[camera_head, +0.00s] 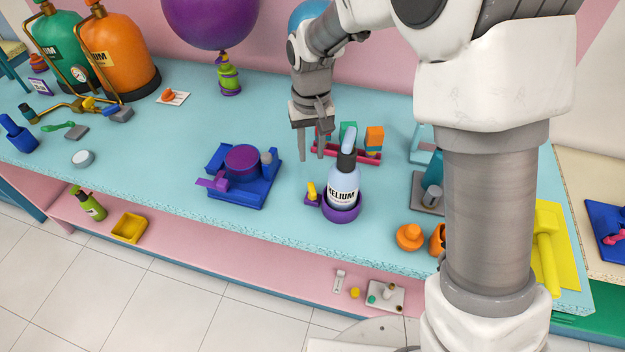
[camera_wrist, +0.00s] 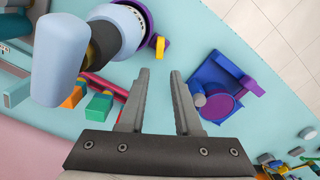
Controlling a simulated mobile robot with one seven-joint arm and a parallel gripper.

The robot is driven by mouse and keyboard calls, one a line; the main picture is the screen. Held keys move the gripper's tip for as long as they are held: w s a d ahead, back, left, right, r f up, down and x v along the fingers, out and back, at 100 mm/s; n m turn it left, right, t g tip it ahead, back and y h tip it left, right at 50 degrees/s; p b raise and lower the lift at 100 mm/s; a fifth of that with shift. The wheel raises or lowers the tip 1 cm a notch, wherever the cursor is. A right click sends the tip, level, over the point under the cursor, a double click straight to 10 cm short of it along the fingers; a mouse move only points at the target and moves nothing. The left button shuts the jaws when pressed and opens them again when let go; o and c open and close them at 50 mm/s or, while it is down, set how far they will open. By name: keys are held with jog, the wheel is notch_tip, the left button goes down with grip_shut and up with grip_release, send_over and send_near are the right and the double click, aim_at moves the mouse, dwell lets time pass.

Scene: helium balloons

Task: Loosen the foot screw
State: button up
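A small yellow piece (camera_head: 312,190), possibly the foot screw, sits on a purple block at the foot's left side. It also shows in the wrist view (camera_wrist: 160,47), beside the bottle (camera_wrist: 122,25). My gripper (camera_head: 312,158) is above the table, behind and a little above the yellow piece. In the wrist view my gripper (camera_wrist: 159,72) is open, with nothing between its fingers. The screw's thread is not visible.
A blue stand with a purple round part (camera_head: 243,160) is to the left. A red rack with coloured blocks (camera_head: 350,150) is behind the bottle. Orange pieces (camera_head: 409,237) lie to the right near the front edge.

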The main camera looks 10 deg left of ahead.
aim_at(312, 186)
notch_tip(312, 186, down, 12)
jog(key=shift+r, duration=0.25)
jog(key=shift+c, duration=0.3)
grip_shut()
